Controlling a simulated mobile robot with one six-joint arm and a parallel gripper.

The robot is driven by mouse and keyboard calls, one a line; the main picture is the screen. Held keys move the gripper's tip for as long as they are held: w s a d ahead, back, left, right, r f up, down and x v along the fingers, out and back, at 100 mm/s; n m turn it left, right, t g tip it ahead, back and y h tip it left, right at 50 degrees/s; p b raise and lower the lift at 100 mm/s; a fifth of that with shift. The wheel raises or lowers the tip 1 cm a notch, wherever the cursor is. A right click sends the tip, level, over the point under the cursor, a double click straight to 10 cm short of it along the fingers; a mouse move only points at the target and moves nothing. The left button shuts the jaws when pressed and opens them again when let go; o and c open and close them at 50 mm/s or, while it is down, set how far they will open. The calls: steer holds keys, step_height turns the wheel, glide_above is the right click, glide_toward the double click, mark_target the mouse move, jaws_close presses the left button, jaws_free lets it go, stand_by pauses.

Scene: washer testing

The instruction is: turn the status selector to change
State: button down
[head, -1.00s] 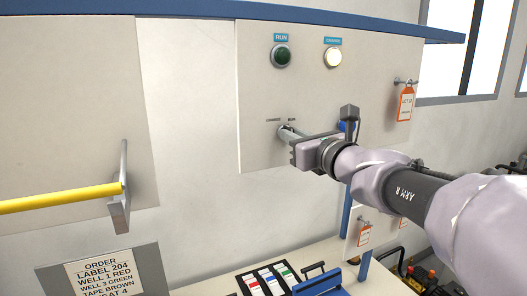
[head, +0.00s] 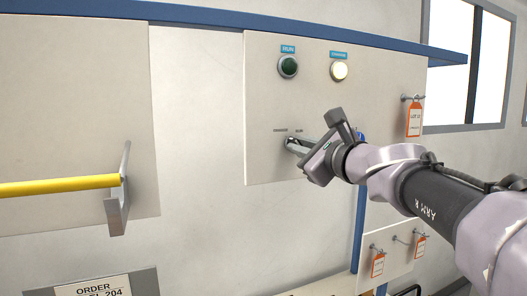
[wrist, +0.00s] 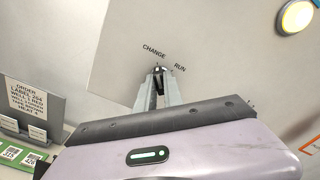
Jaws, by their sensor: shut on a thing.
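The status selector (wrist: 157,80) is a small dark knob on a pale panel (head: 270,100), below the printed words CHANGE on the left and RUN on the right. My gripper (wrist: 158,88) is shut on it; it also shows in the head view (head: 291,143), reaching in from the right and tilted. The fingers hide most of the knob, so I cannot tell exactly which word it points to. Above it, a dark green lamp (head: 288,66) is unlit and a white lamp (head: 339,71) is lit.
An orange-edged tag (head: 414,119) hangs on the panel's right side. A yellow bar (head: 60,187) with a grey bracket is at the left. An order sign (head: 97,290) stands below. Two more tags hang lower right. A blue rail (head: 200,20) runs above.

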stand_by(0.4)
steer(key=c, duration=1.5)
jaws_free()
steer(key=shift+o, duration=0.2)
steer(key=b+v, duration=0.1)
steer(key=v, duration=1.6)
steer(key=shift+s, duration=0.15)
steer(key=shift+b, duration=0.3)
